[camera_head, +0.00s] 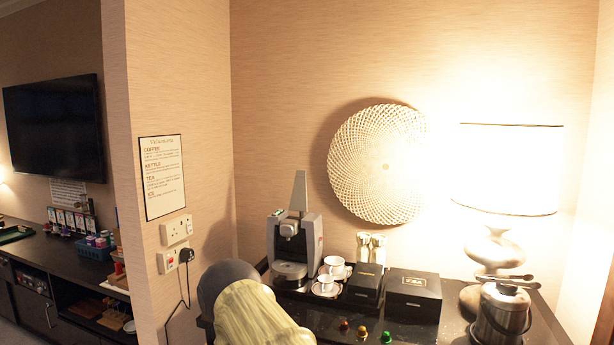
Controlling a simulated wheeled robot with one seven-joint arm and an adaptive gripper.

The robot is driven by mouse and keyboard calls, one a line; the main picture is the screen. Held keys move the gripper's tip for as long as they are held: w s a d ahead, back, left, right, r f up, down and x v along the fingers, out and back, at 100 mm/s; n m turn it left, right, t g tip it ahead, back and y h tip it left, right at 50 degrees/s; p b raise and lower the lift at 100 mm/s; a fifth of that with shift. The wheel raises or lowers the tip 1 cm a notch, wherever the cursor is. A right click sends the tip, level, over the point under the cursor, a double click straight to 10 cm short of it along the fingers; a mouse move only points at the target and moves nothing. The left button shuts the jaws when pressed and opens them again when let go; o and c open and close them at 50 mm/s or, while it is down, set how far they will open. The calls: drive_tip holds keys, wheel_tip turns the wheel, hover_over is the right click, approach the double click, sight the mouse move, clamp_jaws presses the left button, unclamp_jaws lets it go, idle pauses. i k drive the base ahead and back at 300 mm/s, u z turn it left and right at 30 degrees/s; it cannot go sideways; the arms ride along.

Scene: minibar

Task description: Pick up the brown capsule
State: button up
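A small brown capsule (344,324) stands on the dark counter (425,334) near the bottom of the head view. It is the leftmost of three small capsules in a row. An orange capsule (362,331) is just to its right, and a green capsule (386,337) is further right. The capsules look apart from each other. My gripper does not show in this view, so its opening and its place relative to the brown capsule cannot be seen.
Behind the capsules are a coffee machine (290,238), white cups (335,266) and black boxes (413,293). A metal bucket (505,315) and a lamp (508,170) stand right. A grey and yellowish rounded shape (250,312) fills the lower left foreground.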

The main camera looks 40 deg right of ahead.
sight(343, 327)
drive_tip(key=z, duration=0.6)
drive_tip(key=i, duration=1.35)
drive_tip(key=z, duration=0.6)
drive_tip(key=i, duration=0.25)
drive_tip(key=z, duration=0.2)
